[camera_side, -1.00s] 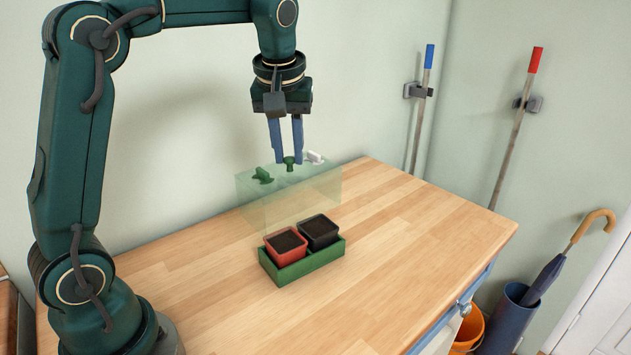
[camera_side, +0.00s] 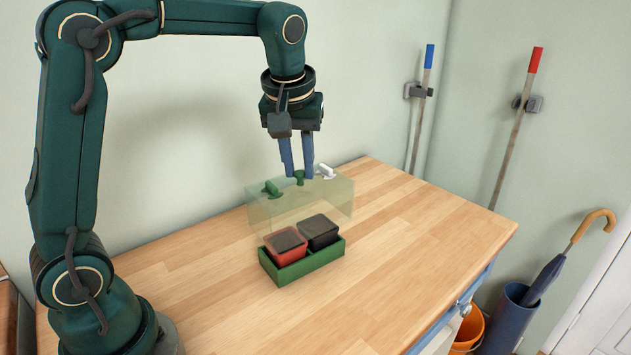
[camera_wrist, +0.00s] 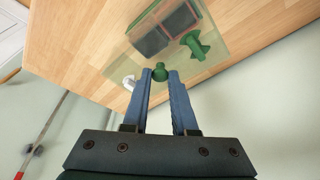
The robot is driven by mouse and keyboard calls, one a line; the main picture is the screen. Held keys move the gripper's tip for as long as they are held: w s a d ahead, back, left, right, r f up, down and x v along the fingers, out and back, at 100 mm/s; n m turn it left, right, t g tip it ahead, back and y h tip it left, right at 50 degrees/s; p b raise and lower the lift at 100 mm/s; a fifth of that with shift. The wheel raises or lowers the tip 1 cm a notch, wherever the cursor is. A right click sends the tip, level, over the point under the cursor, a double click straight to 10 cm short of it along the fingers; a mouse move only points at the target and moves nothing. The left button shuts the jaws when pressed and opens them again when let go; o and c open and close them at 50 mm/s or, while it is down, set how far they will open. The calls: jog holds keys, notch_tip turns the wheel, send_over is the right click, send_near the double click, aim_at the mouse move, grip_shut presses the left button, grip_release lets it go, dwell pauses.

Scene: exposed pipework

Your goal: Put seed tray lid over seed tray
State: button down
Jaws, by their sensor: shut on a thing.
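The seed tray lid (camera_side: 318,199) is a clear, greenish box with a green knob in the middle of its top, a green fitting at one end and a white one at the other. My gripper (camera_side: 299,175) is shut on the green knob, which also shows between the fingertips in the wrist view (camera_wrist: 160,73). The lid hangs level, and its lower part overlaps the back of the pots in the side view. The green seed tray (camera_side: 305,268) stands on the table with a red pot (camera_side: 285,245) and a black pot (camera_side: 319,232) of soil in it.
The wooden tabletop (camera_side: 420,235) is clear to the right and in front of the tray. A pale wall is behind. Two poles, an orange bucket (camera_side: 469,328) and an umbrella in a blue stand (camera_side: 511,322) are beyond the table's right side.

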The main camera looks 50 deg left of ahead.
aim_at(298, 190)
jog(key=shift+f, duration=4.45)
jog(key=c, duration=0.6)
grip_release()
jog(key=v, duration=0.5)
jog(key=shift+t, duration=0.7)
jog(key=v, duration=0.4)
jog(key=shift+s+d+r, duration=0.1)
jog(key=shift+s+r, duration=0.15)
jog(key=shift+s, duration=0.15)
jog(key=shift+m+t+h, duration=0.3)
jog(key=shift+m+t, duration=0.2)
jog(key=shift+m, duration=0.3)
jog(key=s, duration=0.1)
jog(key=s+d+r, duration=0.1)
jog(key=s, duration=0.2)
jog(key=shift+d+r, duration=0.25)
jog(key=shift+s+d+f+m+t+h, duration=0.1)
jog(key=shift+s+d+f+m+h, duration=0.15)
jog(key=shift+s+d+f+m, duration=0.75)
jog(key=shift+s+d+f+m+t+h, duration=0.1)
jog(key=shift+s+f+m+h, duration=0.25)
jog(key=shift+s+m, duration=1.25)
jog(key=shift+s+d+f+m+t+h, duration=0.15)
jog(key=shift+s+d+f+m, duration=0.55)
jog(key=shift+s, duration=1.2)
